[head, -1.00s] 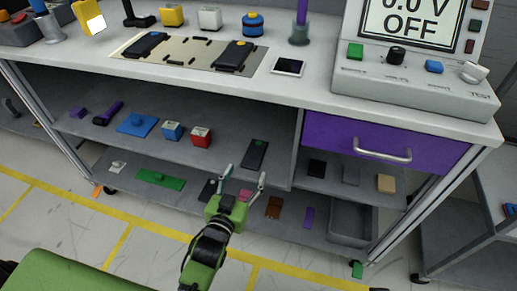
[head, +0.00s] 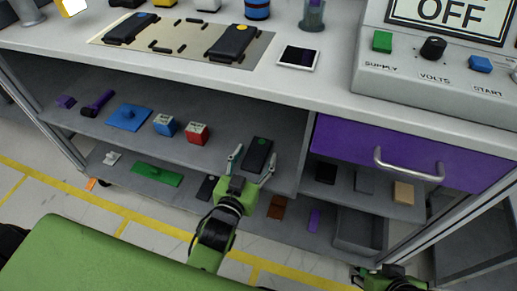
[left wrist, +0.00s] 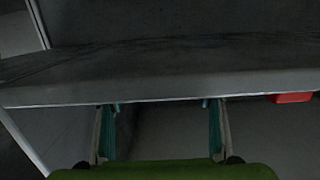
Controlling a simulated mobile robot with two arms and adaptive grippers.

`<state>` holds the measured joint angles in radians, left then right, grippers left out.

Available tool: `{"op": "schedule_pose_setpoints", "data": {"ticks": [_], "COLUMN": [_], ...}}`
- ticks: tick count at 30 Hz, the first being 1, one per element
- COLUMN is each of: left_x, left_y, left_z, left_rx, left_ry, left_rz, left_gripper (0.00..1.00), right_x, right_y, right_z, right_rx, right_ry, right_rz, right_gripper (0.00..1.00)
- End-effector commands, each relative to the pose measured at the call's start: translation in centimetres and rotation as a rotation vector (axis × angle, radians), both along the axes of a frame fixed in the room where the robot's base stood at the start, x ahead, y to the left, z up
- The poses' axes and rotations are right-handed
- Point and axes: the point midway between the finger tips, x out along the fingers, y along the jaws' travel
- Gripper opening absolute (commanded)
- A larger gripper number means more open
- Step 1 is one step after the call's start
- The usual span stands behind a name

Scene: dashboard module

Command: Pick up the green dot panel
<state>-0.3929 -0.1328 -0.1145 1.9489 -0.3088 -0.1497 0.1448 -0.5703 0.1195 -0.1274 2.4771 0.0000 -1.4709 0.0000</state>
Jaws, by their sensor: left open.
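A dark panel with a green dot (head: 259,151) lies on the middle shelf, near its front edge. My left gripper (head: 254,166) is open and empty, its fingertips spread at the shelf edge just in front of and partly beside the panel in the head view. In the left wrist view the two fingers (left wrist: 160,104) stand apart by the shelf's front edge, and the panel does not show. My right gripper (head: 390,276) is at the lower right, partly cut off; its jaws are unclear.
Blue and red cubes (head: 197,134) and a blue plate (head: 128,117) share the middle shelf (head: 225,150). A green plate (head: 155,174) lies on the lower shelf. The benchtop (head: 180,70) overhangs the shelves. A purple drawer (head: 410,150) stands to the right.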

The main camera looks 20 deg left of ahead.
Motion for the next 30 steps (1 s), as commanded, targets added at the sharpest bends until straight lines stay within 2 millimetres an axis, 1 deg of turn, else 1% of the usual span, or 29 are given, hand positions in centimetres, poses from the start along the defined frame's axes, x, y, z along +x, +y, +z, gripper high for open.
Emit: {"op": "schedule_pose_setpoints", "data": {"ticks": [3, 9, 11, 12, 14, 26, 29, 30], "left_x": [0.0, 0.0, 0.0, 0.0, 0.0, 0.0, 0.0, 0.0], "left_y": [0.0, 0.0, 0.0, 0.0, 0.0, 0.0, 0.0, 0.0], "left_z": [0.0, 0.0, 0.0, 0.0, 0.0, 0.2, 0.5, 0.7], "left_rx": [0.000, 0.000, 0.000, 0.000, 0.000, 0.000, 0.000, 0.000], "left_ry": [0.000, 0.000, 0.000, 0.000, 0.000, -0.001, -0.001, -0.001], "left_rz": [0.000, 0.000, 0.000, 0.000, 0.000, 0.001, 0.001, 0.001], "left_gripper": [0.60, 0.60, 0.44, 0.34, 0.18, 0.17, 0.17, 0.17], "right_x": [0.3, 0.3, 0.3, 0.3, 0.3, 0.2, -0.1, -0.7], "right_y": [0.1, 0.1, 0.1, 0.1, 0.1, 0.1, 0.0, -0.1], "right_z": [0.0, 0.1, 0.1, 0.1, 0.1, 0.1, 0.2, 0.1], "right_rx": [0.003, 0.003, 0.003, 0.003, 0.002, 0.002, -0.001, -0.005], "right_ry": [-0.013, -0.013, -0.013, -0.013, -0.013, -0.009, 0.008, 0.029], "right_rz": [0.001, 0.001, 0.001, 0.001, 0.000, 0.000, 0.000, -0.002], "right_gripper": [0.40, 0.40, 0.40, 0.40, 0.40, 0.40, 0.40, 0.40]}}
